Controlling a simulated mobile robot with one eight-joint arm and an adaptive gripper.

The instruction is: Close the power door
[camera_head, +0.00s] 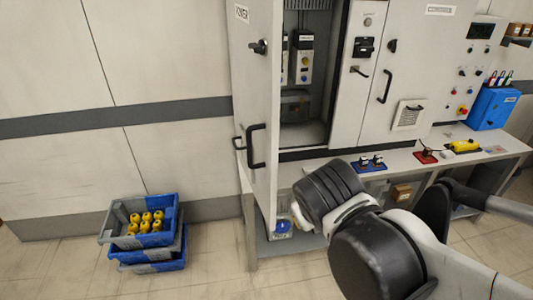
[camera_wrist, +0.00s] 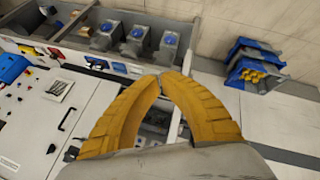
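The power door (camera_head: 253,100) of the tall grey cabinet stands open in the head view, swung out toward me on the left. Its label is at the top, a dark latch knob (camera_head: 259,46) below it, and a black bar handle (camera_head: 256,147) lower down. The cabinet's interior (camera_head: 304,105) is exposed, with switch units inside. My arm reaches in from the lower right, its wrist low and just right of the door. My gripper's fingers are mostly hidden in the head view. In the wrist view my gripper (camera_wrist: 163,77) has its yellow fingertips together, with nothing seen between them.
Blue-grey crates (camera_head: 148,245) with yellow items stand on the floor at left. A workbench (camera_head: 485,150) runs right of the door, with a blue box (camera_head: 492,108) and small switch blocks. Floor between crates and door is clear.

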